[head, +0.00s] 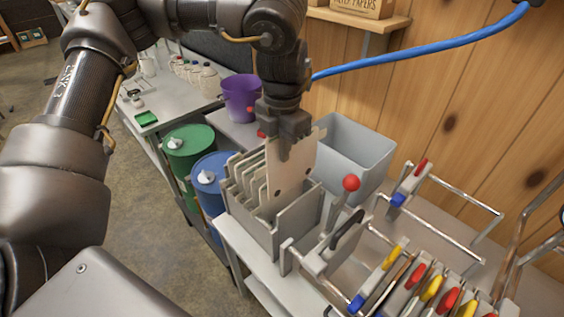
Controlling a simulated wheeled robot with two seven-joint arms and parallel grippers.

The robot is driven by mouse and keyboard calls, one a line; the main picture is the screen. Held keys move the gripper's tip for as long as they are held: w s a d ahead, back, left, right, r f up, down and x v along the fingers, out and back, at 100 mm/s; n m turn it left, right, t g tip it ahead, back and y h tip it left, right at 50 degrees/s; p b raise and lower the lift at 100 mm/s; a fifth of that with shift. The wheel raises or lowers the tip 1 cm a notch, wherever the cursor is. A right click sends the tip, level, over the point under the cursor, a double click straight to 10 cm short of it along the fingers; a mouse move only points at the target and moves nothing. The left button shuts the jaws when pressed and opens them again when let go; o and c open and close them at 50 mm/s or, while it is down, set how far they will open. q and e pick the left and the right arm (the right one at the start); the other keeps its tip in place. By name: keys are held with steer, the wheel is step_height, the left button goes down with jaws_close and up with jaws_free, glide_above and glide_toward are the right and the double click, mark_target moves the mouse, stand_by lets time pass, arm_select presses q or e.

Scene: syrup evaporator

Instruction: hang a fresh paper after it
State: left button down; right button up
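My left gripper (284,152) points down over the paper rack (290,228) and looks shut on the top edge of a cream paper (290,185) with holes. That paper stands upright and higher than the others; its lower part is hidden in the rack. Several more papers (243,187) stand in the slots to its left. The press (320,262), with metal rails and several plates with red, yellow and blue ends (412,290), lies at the lower right. One plate (408,185) sits apart at the far rail. My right gripper is not in view.
A grey bin (352,150) stands behind the rack. Green (188,150) and blue (210,180) drums and a purple bucket (240,98) are to the left. A blue hose (420,55) crosses the wooden wall.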

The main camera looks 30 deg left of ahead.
arm_select(q)
steer(key=shift+r, duration=0.4)
steer(key=shift+r+p, duration=0.5)
steer(key=shift+p, duration=0.25)
steer(key=shift+f, duration=0.1)
stand_by(0.7)
